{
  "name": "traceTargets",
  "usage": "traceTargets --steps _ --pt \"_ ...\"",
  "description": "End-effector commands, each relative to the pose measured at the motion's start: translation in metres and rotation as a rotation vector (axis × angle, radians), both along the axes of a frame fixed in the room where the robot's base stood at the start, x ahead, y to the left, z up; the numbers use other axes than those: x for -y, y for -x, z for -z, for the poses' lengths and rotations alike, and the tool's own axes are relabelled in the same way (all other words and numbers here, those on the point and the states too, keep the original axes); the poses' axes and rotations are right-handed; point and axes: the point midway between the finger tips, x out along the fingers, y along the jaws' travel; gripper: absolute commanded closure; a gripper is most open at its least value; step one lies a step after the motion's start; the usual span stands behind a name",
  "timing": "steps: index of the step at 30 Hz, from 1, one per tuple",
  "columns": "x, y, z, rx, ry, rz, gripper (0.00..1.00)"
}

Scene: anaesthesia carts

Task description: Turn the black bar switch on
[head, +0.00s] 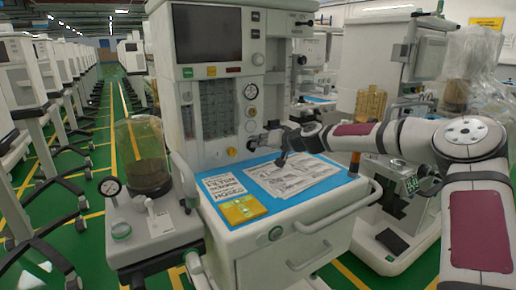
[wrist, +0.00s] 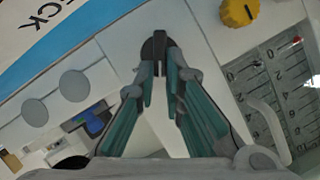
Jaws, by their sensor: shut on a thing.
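The black bar switch (wrist: 157,46) shows in the wrist view as a dark rounded piece with a narrow upright bar, on the pale front panel of the cart. My gripper (wrist: 160,68) has its fingertips closed together on the bar, one on each side. In the head view my gripper (head: 259,141) reaches left to the cart's front panel, just above the blue worktop. There the gripper hides the switch, and I cannot tell the bar's angle.
A yellow knob (wrist: 238,12) sits beside the switch, near the flow-tube scales (wrist: 285,80). Below my arm, the blue worktop (head: 222,212) holds printed sheets (head: 285,176) and a yellow pad (head: 241,209). A glass canister (head: 146,155) stands at the left.

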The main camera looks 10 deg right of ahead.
Motion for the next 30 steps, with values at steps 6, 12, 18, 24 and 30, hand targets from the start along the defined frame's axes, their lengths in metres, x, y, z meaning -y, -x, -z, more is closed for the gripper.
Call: traceTargets --steps 6,12,18,24,30 --pt "0.006 -0.002 0.007 -0.064 -0.201 0.002 1.00" --pt "0.009 -0.003 0.010 -0.124 -0.382 0.002 1.00" --pt "0.011 -0.004 0.015 -0.183 -0.562 0.002 1.00" --pt "0.012 -0.004 0.018 -0.237 -0.728 0.002 1.00" --pt "0.012 -0.004 0.021 -0.280 -0.860 0.000 1.00"
